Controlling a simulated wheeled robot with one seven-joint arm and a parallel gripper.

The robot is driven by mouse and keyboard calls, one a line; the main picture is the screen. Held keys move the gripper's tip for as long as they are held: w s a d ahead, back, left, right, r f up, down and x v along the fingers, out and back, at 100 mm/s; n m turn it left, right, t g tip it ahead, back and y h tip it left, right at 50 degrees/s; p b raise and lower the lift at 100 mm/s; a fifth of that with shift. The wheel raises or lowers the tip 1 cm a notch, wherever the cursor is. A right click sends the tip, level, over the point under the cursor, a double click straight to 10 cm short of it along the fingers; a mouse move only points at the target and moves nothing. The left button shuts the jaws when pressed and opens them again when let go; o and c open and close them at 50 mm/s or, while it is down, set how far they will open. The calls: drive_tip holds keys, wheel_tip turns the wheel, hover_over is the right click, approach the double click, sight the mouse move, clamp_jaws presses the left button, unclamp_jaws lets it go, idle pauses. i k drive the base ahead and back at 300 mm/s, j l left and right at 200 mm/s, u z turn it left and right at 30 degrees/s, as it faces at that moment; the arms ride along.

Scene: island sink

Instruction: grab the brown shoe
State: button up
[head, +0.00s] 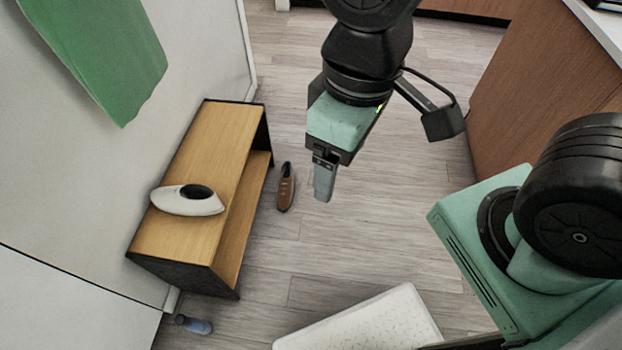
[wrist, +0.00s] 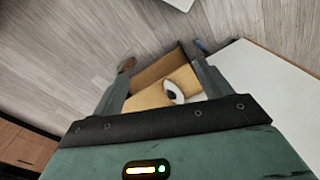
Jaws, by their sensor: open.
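The brown shoe (head: 286,187) lies on the floor, just right of the wooden bench shelf, in the head view. In the wrist view the brown shoe (wrist: 127,65) shows small at the upper left, by the left fingertip and the end of the shelf. My gripper (head: 324,188) hangs in the air to the right of the shoe in the head view, apart from it. In the wrist view the two fingers of my gripper (wrist: 160,75) stand wide apart with nothing held between them.
The wooden shelf (head: 198,150) stands along the wall, with a white shoe (head: 187,200) on top. A blue item (head: 194,325) lies on the floor at its near end. A white slab (head: 360,322) is at the bottom. A wooden cabinet (head: 540,75) is at right. Floor between is clear.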

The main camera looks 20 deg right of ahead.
sight(285, 192)
drive_tip(key=i+l+u, duration=0.2)
drive_tip(key=i+l, duration=0.15)
drive_tip(key=i+l+u, duration=0.2)
drive_tip(key=i+l, duration=0.2)
drive_tip(key=i+l+u, duration=0.2)
drive_tip(key=i+l, duration=0.15)
drive_tip(key=l, duration=0.2)
drive_tip(key=i+l+u, duration=0.2)
drive_tip(key=l, duration=0.3)
drive_tip(key=i, duration=0.05)
